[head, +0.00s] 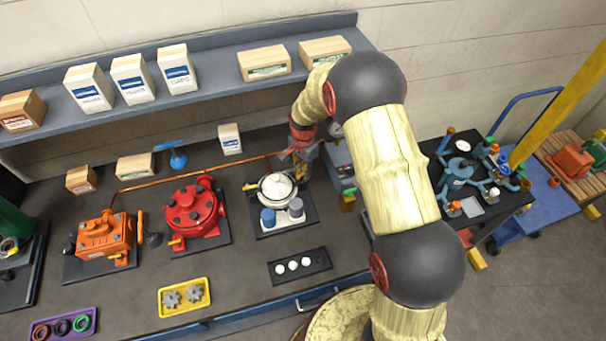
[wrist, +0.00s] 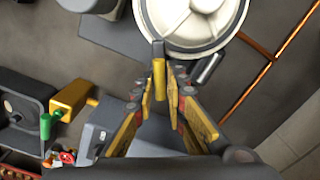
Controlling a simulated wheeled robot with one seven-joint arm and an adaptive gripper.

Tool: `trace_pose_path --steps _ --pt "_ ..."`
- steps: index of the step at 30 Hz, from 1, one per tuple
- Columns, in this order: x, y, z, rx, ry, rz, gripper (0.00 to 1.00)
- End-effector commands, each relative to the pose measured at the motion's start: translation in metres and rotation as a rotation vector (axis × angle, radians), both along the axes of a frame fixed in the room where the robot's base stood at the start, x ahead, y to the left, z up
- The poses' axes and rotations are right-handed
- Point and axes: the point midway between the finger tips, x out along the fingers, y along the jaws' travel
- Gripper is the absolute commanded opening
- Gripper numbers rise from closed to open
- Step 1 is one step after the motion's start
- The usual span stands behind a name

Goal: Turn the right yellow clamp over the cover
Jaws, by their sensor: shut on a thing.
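The cover is a white round lid (head: 277,186) on the middle unit of the bench. In the wrist view the cover (wrist: 190,22) fills the top centre, with a grey rim. The right yellow clamp (wrist: 159,78) is a short yellow bar with a dark end at the cover's rim. It points away from the cover, down the wrist view, between my fingers. My gripper (wrist: 161,88) is shut on the clamp, its yellow-padded fingers on either side. In the head view my gripper (head: 302,155) is at the cover's far right side, and the clamp is hidden there.
A red motor (head: 192,210) and an orange motor (head: 103,236) stand to the left. A copper pipe (head: 195,175) runs behind them. A grey box with a gauge (head: 340,160) is close on the right. A black tray with white balls (head: 299,266) lies in front.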

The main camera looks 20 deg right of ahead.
Motion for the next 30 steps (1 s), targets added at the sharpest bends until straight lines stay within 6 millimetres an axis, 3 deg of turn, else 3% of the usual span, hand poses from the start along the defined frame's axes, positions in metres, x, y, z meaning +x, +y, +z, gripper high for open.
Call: trace_pose_path --steps 15,30 --pt "-0.0027 -0.0004 -0.0005 0.000 -0.001 -0.390 0.00" --pt "-0.0033 -0.0004 0.0001 0.000 -0.001 -0.498 0.00"
